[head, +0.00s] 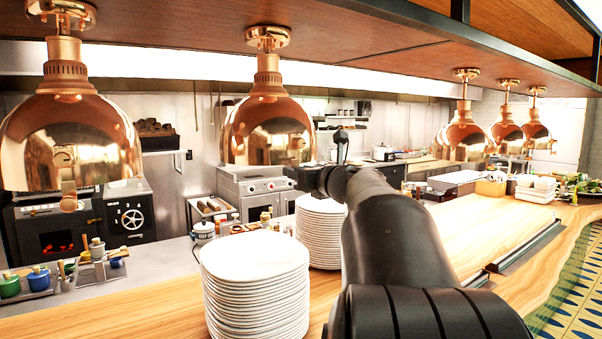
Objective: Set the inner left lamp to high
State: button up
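Copper dome heat lamps hang in a row from the shelf underside. Two are on the left of the head view: a large lamp (68,140) at the far left and a second lamp (267,125) nearer the middle. A small copper knob (68,196) shows under the far-left dome; I cannot make out a knob or setting on the second lamp. My black arm reaches forward from the bottom right. The end with my gripper (341,145) is just right of the second lamp's rim, seen small and nearly end-on. Its fingers cannot be told apart, and contact is unclear.
Three more lamps (465,130) hang at the right. Stacked white plates (255,285) stand below the second lamp, with another stack (320,230) behind, close to my arm. The wooden counter (150,318) runs below. The overhead shelf (370,35) limits height.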

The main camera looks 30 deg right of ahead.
jog(key=s, duration=1)
jog(key=shift+s, duration=0.35)
jog(key=s+a+f+n+g+y, duration=0.2)
jog(key=s+a+f+n+g, duration=0.15)
jog(key=a+f+n, duration=0.65)
jog(key=s+a+f+n+g+y, duration=0.2)
jog(key=a+f+n+g, duration=0.2)
jog(key=a+f+n, duration=0.65)
jog(key=s+a+f+n+g+h, duration=0.2)
jog(key=s+a+f+n, duration=0.1)
jog(key=s+f+n, duration=0.2)
jog(key=s+a+f+n+g+h, duration=0.2)
jog(key=s+a+f+n+g, duration=0.1)
jog(key=s+n, duration=0.4)
jog(key=shift+s+a+f+n, duration=0.25)
jog(key=shift+a+f+n, duration=0.7)
jog(key=shift+n, duration=0.8)
jog(key=shift+d+f, duration=0.1)
jog(key=shift+d, duration=0.1)
